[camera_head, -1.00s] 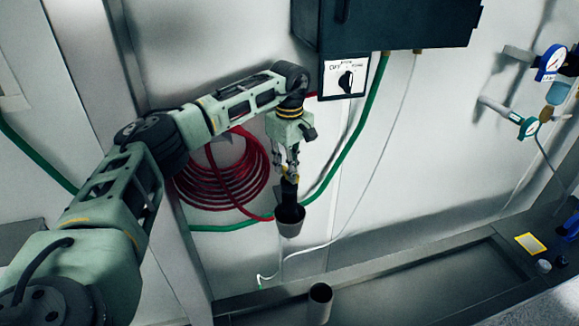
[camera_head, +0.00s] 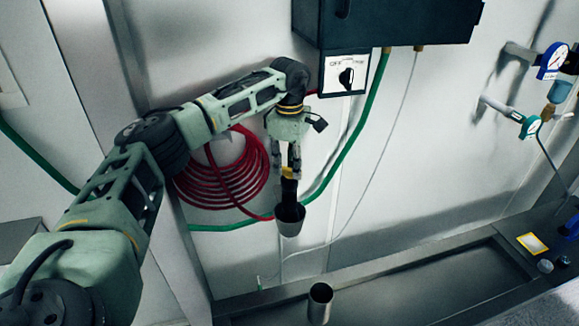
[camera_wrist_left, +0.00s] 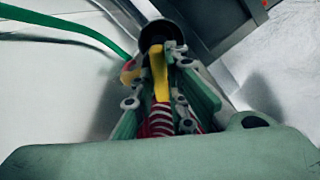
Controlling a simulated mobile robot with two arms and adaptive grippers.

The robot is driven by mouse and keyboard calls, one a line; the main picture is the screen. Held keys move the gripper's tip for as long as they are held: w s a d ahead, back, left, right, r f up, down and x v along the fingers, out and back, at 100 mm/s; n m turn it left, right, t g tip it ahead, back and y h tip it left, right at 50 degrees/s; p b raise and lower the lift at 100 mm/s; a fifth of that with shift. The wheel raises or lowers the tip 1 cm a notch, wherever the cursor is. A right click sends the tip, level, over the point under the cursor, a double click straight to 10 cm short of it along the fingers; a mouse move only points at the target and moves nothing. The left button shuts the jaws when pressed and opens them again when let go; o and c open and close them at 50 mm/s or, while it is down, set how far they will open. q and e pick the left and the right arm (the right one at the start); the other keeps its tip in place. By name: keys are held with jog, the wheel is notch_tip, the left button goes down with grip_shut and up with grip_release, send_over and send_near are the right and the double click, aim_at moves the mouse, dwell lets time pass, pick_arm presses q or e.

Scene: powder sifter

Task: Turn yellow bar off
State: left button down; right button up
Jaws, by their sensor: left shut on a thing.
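The yellow bar (camera_head: 288,172) is a small piece above a black valve body with a grey cup (camera_head: 290,220) at its lower end, near the wall. In the left wrist view the yellow bar (camera_wrist_left: 160,80) lies lengthwise between my fingers, with the dark round cup mouth beyond it. My left gripper (camera_head: 287,166) points down from above and is shut on the yellow bar; it also shows in the left wrist view (camera_wrist_left: 161,75). The fingers hide part of the bar. My right gripper is in neither view.
A coiled red hose (camera_head: 215,178) hangs behind my left arm. A green hose (camera_head: 345,150) runs close by. A switch plate (camera_head: 344,75) is under a dark box (camera_head: 400,22). A metal cup (camera_head: 320,300) stands below. Gauges (camera_head: 552,62) are at the right.

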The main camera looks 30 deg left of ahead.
pick_arm(q)
jog(key=shift+n, duration=2.1)
jog(key=c, duration=1.7)
grip_release()
jog(key=shift+c, duration=0.2)
